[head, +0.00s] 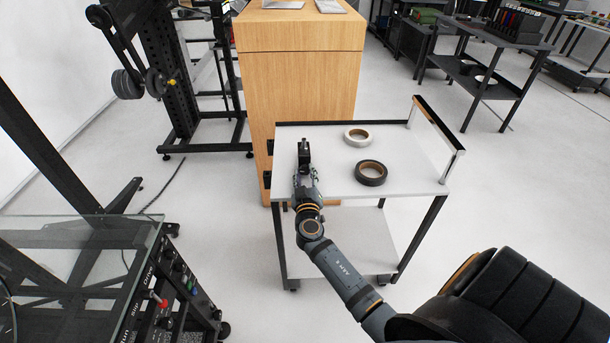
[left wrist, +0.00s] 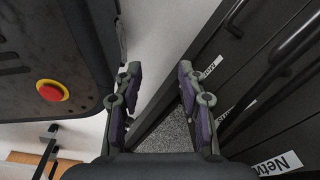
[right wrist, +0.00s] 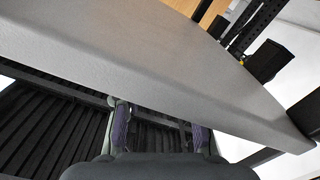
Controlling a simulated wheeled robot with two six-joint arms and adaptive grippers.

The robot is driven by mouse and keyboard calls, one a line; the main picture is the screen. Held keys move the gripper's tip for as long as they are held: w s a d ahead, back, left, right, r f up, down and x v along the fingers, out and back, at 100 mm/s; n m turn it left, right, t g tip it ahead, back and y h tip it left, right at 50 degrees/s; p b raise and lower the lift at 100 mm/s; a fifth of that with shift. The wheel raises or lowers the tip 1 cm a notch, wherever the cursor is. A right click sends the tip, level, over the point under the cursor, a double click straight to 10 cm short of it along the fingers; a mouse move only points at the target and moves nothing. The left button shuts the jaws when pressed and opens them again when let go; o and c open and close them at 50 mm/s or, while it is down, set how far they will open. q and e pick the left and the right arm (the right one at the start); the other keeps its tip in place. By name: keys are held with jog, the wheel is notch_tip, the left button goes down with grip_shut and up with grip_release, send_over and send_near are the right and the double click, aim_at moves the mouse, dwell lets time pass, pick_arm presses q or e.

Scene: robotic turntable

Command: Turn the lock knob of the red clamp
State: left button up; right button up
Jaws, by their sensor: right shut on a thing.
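No red clamp or lock knob can be made out in any view. My right gripper (head: 304,176) is at the front left edge of a white-topped cart (head: 420,178). In the right wrist view its fingers (right wrist: 158,120) reach to the cart's edge, which hides their tips. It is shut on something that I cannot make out. A small black fixture (head: 304,152) stands on the cart just beyond it. My left gripper (left wrist: 157,80) shows only in the left wrist view, open and empty between dark cabinets.
A white tape roll (head: 357,137) and a black tape roll (head: 371,172) lie on the cart. A wooden cabinet (head: 302,90) stands behind it. A glass-topped rack (head: 70,260) is at the left. In the left wrist view, a red button (left wrist: 52,90) is on a dark housing.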

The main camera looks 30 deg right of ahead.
aim_at(305, 181)
jog(key=o, duration=1.2)
jog(key=shift+c, duration=0.2)
notch_tip(305, 181, up, 10)
